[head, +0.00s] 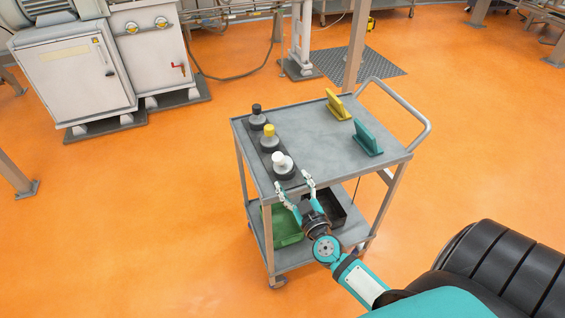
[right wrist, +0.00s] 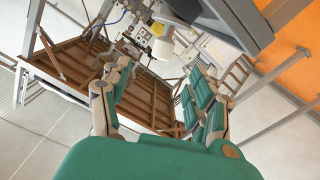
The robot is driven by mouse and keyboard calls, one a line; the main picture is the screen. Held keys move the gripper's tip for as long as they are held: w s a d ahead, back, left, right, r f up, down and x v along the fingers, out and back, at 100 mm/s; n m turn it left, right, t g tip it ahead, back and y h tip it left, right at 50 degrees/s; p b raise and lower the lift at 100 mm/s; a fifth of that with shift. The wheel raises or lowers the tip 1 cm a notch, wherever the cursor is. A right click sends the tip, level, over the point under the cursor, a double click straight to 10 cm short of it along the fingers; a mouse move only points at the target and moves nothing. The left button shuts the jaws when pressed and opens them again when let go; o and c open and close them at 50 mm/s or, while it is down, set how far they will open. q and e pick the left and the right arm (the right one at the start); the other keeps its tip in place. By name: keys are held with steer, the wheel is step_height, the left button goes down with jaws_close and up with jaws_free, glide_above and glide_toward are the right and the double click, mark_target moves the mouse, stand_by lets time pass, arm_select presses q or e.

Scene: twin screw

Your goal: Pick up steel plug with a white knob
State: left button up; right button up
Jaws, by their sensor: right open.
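The steel plug with a white knob (head: 283,166) stands upright at the near left of the grey cart's top, nearest me in a row of three plugs. My right gripper (head: 293,183) is at the cart's near edge, just in front of this plug. Its two fingers are spread apart and nothing is between them. In the right wrist view the open fingers (right wrist: 157,82) point towards a pale cylindrical thing (right wrist: 162,46), which looks like the white knob. I cannot tell whether a finger touches the plug. My left gripper is not in view.
A yellow-knobbed plug (head: 269,138) and a black-knobbed plug (head: 257,116) stand behind the white one. A yellow holder (head: 338,105) and a teal holder (head: 367,140) are on the right of the cart top (head: 312,140). A green bin (head: 287,228) sits on the lower shelf.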

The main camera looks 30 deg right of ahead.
mark_target(280, 162)
steer(key=x, duration=0.5)
steer(key=shift+w+a, duration=0.15)
steer(key=shift+w, duration=0.05)
steer(key=shift+w+b, duration=0.3)
steer(key=shift+w, duration=0.55)
steer(key=b+x, duration=0.1)
steer(key=x, duration=0.3)
steer(key=shift+w, duration=0.35)
steer(key=shift+s, duration=0.1)
steer(key=shift+c, duration=0.7)
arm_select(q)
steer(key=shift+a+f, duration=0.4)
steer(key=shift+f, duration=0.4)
arm_select(e)
jaws_close()
